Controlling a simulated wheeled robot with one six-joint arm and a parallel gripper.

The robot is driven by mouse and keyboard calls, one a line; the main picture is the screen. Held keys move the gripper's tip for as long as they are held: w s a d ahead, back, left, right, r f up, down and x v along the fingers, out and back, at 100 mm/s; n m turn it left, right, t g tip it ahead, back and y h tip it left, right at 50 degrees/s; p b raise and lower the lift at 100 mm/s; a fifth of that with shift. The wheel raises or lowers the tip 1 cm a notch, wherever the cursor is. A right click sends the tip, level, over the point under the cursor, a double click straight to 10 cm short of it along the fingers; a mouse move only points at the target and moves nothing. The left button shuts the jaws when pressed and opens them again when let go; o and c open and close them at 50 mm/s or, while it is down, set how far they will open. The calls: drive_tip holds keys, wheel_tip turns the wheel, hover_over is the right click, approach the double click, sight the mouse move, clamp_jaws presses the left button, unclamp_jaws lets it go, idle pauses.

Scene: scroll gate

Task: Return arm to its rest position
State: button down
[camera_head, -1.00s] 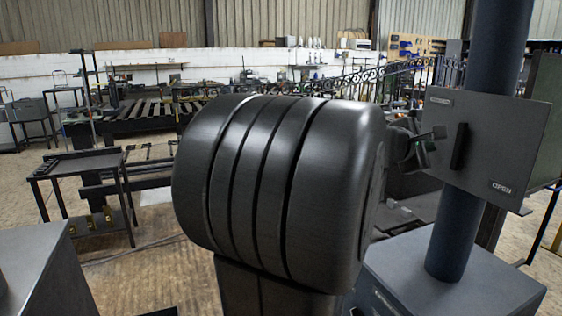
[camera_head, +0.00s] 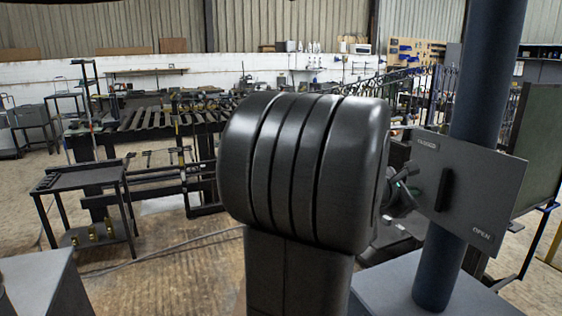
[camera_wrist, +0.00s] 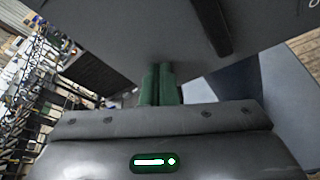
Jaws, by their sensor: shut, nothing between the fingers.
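My gripper (camera_head: 412,187) shows partly behind my large dark arm link in the head view, just left of the grey panel (camera_head: 470,205). In the wrist view its two green fingers (camera_wrist: 158,72) are together and empty. The panel has a dark upright bar handle (camera_head: 445,190) and the labels CLOSED at upper left and OPEN at lower right. In the wrist view the panel (camera_wrist: 130,25) and its handle (camera_wrist: 212,25) lie beyond the fingertips. The fingers appear apart from the handle.
A dark blue post (camera_head: 486,85) passes behind the panel and rises from a grey base (camera_head: 400,285). A green board (camera_head: 545,140) stands at right. A small dark table (camera_head: 85,178) stands at left, with open floor between it and my arm.

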drive_tip(key=f+n+g+p, duration=0.1)
drive_tip(key=n+p, duration=0.1)
drive_tip(key=p, duration=0.5)
drive_tip(key=shift+a+f+n, duration=0.15)
drive_tip(key=shift+n, duration=0.25)
drive_tip(key=shift+f+p, duration=0.25)
drive_tip(key=shift+p, duration=0.2)
drive_tip(key=shift+f, duration=0.1)
drive_tip(key=shift+b, duration=0.95)
